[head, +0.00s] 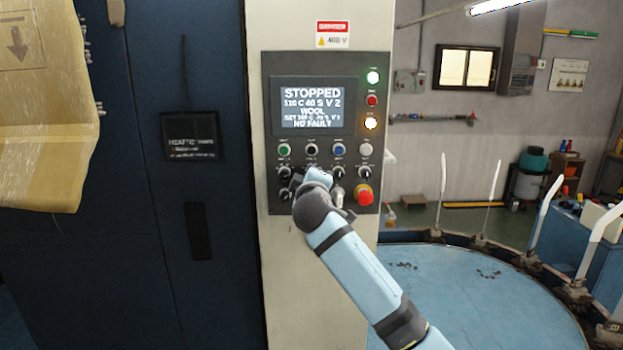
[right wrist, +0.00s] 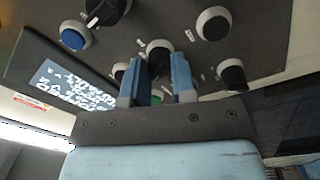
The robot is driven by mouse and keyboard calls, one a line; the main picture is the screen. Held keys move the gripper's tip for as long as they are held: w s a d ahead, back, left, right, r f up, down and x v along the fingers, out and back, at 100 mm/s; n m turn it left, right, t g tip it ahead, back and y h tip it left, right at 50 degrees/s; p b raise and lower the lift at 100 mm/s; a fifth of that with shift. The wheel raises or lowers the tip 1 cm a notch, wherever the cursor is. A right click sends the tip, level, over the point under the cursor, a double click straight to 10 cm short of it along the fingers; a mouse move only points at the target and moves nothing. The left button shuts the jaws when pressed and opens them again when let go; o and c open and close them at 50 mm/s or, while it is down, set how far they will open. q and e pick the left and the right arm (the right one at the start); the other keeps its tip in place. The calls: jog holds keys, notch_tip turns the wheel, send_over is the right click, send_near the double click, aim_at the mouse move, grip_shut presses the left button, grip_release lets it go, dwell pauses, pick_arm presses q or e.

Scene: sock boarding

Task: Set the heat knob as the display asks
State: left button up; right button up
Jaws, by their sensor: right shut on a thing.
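The display (head: 313,107) on the grey control panel reads STOPPED, a line like "110 C 40 S V 2", WOOL, a SET line too small to read surely, and NO FAULT. Under it are rows of buttons and black knobs. My right gripper (head: 298,181) is at the knob rows, its hand hiding some of them. In the right wrist view, my right gripper (right wrist: 160,72) is shut on a black knob (right wrist: 158,48), with one finger on each side. The knob labels are too small to read, and its pointer angle is unclear. My left gripper is out of view.
A red emergency stop (head: 364,195) sits just right of the hand. A black knob (right wrist: 232,75) and a blue button (right wrist: 75,38) lie near the fingers. A gold sheet (head: 45,110) hangs at left. A blue round table (head: 470,290) with upright white forms stands at right.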

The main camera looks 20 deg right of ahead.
jog(key=shift+n, duration=4)
jog(key=o, duration=0.9)
jog(key=b+v, duration=0.3)
jog(key=v, duration=1.1)
jog(key=shift+d+b, duration=0.2)
jog(key=shift+b, duration=0.15)
